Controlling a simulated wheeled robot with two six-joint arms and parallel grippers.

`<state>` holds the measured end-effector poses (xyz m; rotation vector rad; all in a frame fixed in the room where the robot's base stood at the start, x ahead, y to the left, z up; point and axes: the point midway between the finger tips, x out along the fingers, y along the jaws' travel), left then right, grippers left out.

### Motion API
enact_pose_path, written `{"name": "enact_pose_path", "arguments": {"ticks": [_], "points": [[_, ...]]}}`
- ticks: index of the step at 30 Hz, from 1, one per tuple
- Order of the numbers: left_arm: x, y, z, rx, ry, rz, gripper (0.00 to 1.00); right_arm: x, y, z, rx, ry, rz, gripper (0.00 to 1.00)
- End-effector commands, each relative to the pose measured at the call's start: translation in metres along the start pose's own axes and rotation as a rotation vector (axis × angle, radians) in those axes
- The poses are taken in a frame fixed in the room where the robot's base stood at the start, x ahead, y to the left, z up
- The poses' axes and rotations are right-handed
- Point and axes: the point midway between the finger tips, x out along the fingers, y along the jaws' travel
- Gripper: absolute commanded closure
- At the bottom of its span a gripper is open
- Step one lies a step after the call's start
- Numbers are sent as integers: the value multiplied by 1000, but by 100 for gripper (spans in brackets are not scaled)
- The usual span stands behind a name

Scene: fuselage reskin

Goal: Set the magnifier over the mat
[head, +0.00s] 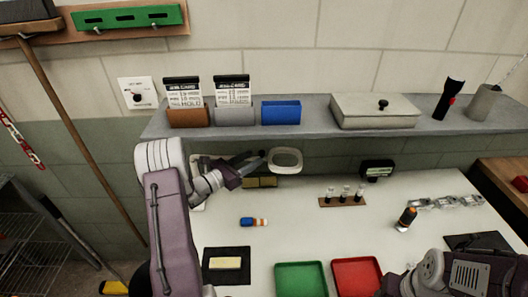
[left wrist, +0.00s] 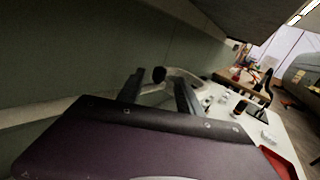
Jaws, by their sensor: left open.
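The magnifier, with a white oval ring head (head: 286,160), is raised at the back of the table under the shelf. It also shows in the left wrist view (left wrist: 188,78). My left gripper (head: 254,160) is open at the left of the ring. In the left wrist view its two fingers (left wrist: 158,92) stand apart, with a dark knob (left wrist: 158,74) seen between their tips. I cannot tell whether they touch it. A black mat (head: 213,273) lies front left with a pale yellow block on it. Another dark mat (head: 490,240) lies at the right.
The grey shelf (head: 310,124) overhangs the back of the table. A green tray (head: 300,279) and a red tray (head: 357,277) lie in front. A rack of vials (head: 343,200) stands right of centre. The table's middle is mostly clear.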

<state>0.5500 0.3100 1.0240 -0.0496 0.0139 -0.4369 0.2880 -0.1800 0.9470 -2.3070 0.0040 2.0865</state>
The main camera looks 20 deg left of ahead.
Motion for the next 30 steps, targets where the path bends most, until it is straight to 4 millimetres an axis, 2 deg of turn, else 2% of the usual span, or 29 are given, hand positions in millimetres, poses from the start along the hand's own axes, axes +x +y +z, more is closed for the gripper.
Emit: {"name": "enact_pose_path", "arguments": {"ticks": [3, 9, 18, 21, 23, 30], "points": [[26, -2, 2, 0, 0, -4, 57, -7, 0, -1, 0, 0, 0, 46], [52, -1, 1, 0, 1, -2, 57, -10, 0, -1, 0, 0, 0, 46], [56, -1, 0, 0, 0, -1, 57, -10, 0, -1, 0, 0, 0, 46], [56, -1, 0, 0, 0, -1, 85, -10, 0, -1, 0, 0, 0, 46], [56, -1, 0, 0, 0, -1, 100, -10, 0, -1, 0, 0, 0, 46], [55, -1, 0, 0, 0, -1, 100, -10, 0, -1, 0, 0, 0, 46]]}}
